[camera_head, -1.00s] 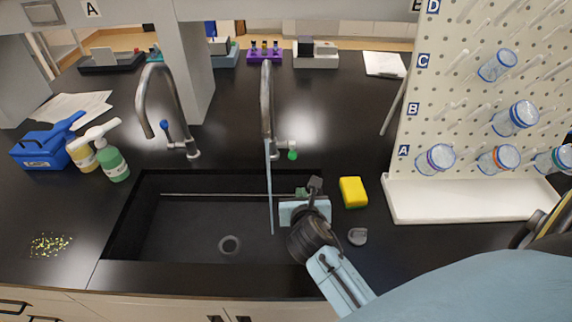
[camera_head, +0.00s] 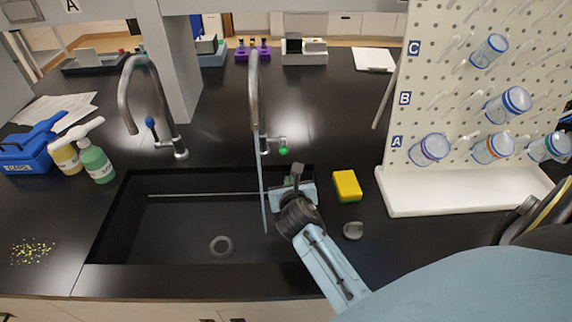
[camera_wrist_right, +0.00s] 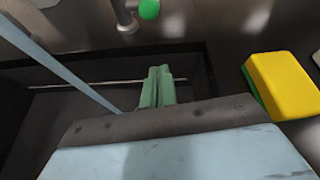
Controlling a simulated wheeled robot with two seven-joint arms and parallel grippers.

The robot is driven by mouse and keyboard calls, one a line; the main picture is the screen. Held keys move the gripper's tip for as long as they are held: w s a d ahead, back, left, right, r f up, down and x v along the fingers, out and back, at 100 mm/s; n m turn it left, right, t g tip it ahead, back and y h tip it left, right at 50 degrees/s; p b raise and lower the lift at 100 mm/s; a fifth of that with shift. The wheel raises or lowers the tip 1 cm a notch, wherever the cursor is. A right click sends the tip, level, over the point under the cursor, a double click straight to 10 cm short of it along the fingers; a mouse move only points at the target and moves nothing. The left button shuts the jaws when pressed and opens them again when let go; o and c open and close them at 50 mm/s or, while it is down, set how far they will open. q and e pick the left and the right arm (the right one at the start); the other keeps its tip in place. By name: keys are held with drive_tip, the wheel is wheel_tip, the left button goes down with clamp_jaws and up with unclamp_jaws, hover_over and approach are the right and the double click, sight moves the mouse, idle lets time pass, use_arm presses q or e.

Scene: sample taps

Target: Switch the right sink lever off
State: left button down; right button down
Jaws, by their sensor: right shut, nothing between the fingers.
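The right tap (camera_head: 253,95) is a curved metal spout behind the sink. A light-blue stream of water (camera_head: 263,200) runs from it into the basin. Its lever has a green knob (camera_head: 283,151) at the right of the tap base; it also shows at the top of the right wrist view (camera_wrist_right: 148,9). My right gripper (camera_head: 290,182) is over the right part of the sink, in front of and below the green knob, apart from it. In the right wrist view its green fingers (camera_wrist_right: 156,86) are together and empty. My left gripper is not in view.
The left tap (camera_head: 135,95) has a blue knob (camera_head: 150,122). A yellow sponge (camera_head: 347,185) and a small grey object (camera_head: 353,230) lie right of the sink. A pegboard (camera_head: 440,110) with bottles stands further right.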

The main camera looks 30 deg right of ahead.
sight(283, 145)
drive_tip(key=w+d+r, duration=0.1)
drive_tip(key=w+d, duration=0.1)
drive_tip(key=w, duration=0.3)
drive_tip(key=shift+w+d+r, duration=0.25)
